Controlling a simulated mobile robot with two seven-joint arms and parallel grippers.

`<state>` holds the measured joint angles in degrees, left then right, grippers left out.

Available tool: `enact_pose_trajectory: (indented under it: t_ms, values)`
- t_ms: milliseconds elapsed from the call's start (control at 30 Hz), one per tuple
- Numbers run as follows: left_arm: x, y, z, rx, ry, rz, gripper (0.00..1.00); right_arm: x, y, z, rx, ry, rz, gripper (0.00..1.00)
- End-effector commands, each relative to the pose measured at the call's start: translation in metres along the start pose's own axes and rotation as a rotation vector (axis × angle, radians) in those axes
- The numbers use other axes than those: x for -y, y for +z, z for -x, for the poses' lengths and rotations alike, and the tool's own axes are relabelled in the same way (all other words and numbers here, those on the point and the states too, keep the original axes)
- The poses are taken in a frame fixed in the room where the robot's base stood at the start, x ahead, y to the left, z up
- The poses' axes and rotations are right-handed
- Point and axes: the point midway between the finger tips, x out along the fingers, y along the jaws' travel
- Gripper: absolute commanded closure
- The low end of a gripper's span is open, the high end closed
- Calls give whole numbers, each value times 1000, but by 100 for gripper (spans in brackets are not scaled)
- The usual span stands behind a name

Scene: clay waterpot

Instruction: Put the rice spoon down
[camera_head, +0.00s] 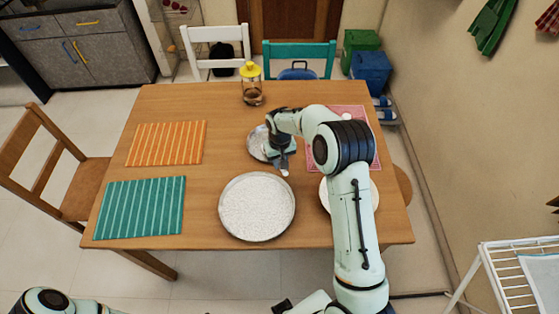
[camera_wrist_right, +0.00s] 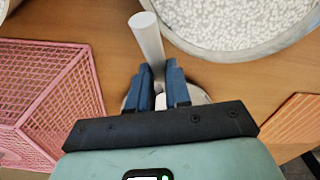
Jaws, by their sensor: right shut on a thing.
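My right gripper (camera_head: 281,160) is over the middle of the table. It is shut on the white rice spoon (camera_head: 285,173), and only a small end of the spoon shows there. In the right wrist view my right gripper (camera_wrist_right: 160,78) has its blue fingers on either side of the spoon's pale handle (camera_wrist_right: 147,38), which sticks out past the fingertips. The rest of the spoon is hidden by the fingers and wrist. A round metal plate (camera_head: 254,146) lies under the gripper, partly covered by it. I cannot tell whether the spoon touches the plate. My left gripper is not in view.
A wide pan of white grains (camera_head: 257,206) stands in front of the plate. Orange (camera_head: 166,143) and green (camera_head: 139,207) striped mats lie left. A yellow-lidded jar (camera_head: 252,85) stands behind.

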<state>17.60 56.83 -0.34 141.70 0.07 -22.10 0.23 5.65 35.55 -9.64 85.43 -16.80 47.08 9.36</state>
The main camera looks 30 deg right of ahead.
Motion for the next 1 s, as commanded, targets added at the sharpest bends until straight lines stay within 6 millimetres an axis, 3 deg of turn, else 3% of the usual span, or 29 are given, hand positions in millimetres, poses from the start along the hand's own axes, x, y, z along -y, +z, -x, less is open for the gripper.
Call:
enact_pose_trajectory:
  t_ms: [167, 200, 233, 267, 533, 667, 1000]
  values:
    - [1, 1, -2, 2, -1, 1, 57, 0, 0, -4, 0, 0, 1, 100]
    - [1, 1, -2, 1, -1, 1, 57, 0, 0, -4, 0, 0, 0, 69]
    - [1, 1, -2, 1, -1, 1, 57, 0, 0, -3, 0, 0, 0, 59]
    - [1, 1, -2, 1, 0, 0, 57, 0, 0, -3, 0, 0, 0, 56]
    - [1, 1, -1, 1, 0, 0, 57, 0, 0, -2, 0, 0, 0, 56]
    - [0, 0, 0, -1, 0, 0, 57, 0, -1, 7, -3, 0, 0, 56]
    - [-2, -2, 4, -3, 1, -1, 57, 0, -2, 77, -6, 0, 1, 56]
